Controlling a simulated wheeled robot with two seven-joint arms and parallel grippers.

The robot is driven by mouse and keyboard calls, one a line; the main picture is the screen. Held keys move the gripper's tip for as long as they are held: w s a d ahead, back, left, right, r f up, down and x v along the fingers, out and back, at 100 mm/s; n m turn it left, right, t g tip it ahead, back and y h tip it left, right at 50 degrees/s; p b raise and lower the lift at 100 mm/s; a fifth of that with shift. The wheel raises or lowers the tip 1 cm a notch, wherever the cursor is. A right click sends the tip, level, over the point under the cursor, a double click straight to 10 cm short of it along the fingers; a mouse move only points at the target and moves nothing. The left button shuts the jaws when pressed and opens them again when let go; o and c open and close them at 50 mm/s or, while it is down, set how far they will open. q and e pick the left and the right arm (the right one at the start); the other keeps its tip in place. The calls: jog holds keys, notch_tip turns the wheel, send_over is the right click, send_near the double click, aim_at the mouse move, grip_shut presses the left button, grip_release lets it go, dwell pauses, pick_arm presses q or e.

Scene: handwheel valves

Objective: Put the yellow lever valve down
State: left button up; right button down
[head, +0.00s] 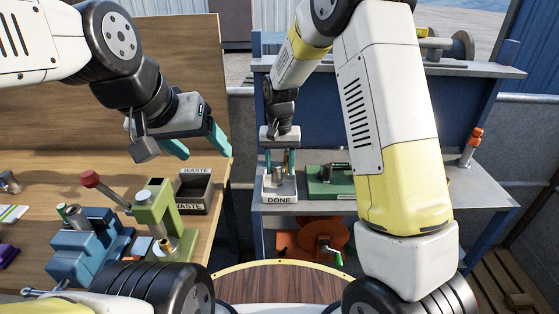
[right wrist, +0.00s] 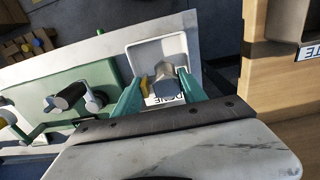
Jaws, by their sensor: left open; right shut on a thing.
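My right gripper (head: 279,166) points down over the white tray labelled DONE (head: 280,199) on the metal bench. It is shut on the yellow lever valve, which shows in the right wrist view as a grey body (right wrist: 169,82) with a yellow part (right wrist: 145,83) between the teal fingers. From above, the valve lies within the outline of the tray (right wrist: 152,52). I cannot tell whether it touches the tray floor. My left gripper (head: 199,147) is open and empty, above the wooden table near the WASTE box.
The black WASTE box (head: 194,190), a green press (head: 153,212) and a blue vise (head: 82,252) stand on the wooden table (head: 70,165). A green fixture (head: 328,182) with a dark handle sits right beside the DONE tray. An orange wheel (head: 322,238) is below the bench.

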jog(key=shift+a+f, duration=0.1)
jog(key=shift+f, duration=0.95)
jog(key=c, duration=0.6)
grip_release()
jog(key=shift+f, duration=0.15)
jog(key=shift+c, duration=0.2)
